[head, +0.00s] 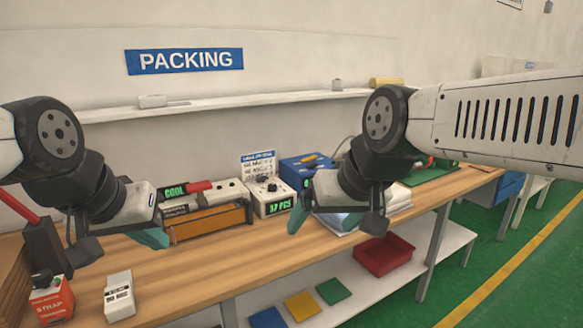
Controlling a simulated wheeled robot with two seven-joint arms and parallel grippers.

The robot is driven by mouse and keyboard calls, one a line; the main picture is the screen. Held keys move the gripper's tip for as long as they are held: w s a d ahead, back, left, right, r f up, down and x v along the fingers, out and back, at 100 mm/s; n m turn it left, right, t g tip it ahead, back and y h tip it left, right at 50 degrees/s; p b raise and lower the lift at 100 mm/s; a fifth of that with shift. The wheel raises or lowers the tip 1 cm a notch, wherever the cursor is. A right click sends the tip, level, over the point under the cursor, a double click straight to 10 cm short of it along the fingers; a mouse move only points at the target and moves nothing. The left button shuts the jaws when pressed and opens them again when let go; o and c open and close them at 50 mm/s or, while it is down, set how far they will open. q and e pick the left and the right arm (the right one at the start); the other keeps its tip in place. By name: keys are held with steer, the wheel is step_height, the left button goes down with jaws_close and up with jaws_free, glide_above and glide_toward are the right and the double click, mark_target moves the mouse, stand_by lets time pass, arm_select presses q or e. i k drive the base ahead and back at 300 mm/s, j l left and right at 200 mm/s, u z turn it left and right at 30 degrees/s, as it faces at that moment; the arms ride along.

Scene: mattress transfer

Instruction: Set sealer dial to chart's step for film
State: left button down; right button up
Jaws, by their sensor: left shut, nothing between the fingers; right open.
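The sealer (205,224) is on the bench, with a red handle, an orange-brown front and a green "COOL" display (174,191). To its right, a white box (280,194) shows green "37 PCS" and has dark knobs on top. I cannot tell which knob is the sealer dial or how it is set. The chart (258,166), white with a blue header, stands behind; its lines are too small to read surely. My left gripper (152,238) is shut and empty, in front of the sealer's left end.
A white item (118,295) with small print, possibly the film label, and an orange-red strap box (52,300) lie front left. Clear bags (338,222) and a blue box (303,168) are on the right. A red bin (384,256) sits on the lower shelf.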

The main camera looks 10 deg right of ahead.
mark_target(272, 187)
steer(key=z, duration=0.1)
steer(key=i+l+u, duration=0.25)
steer(key=i+u, duration=0.2)
steer(key=i+l+u, duration=0.45)
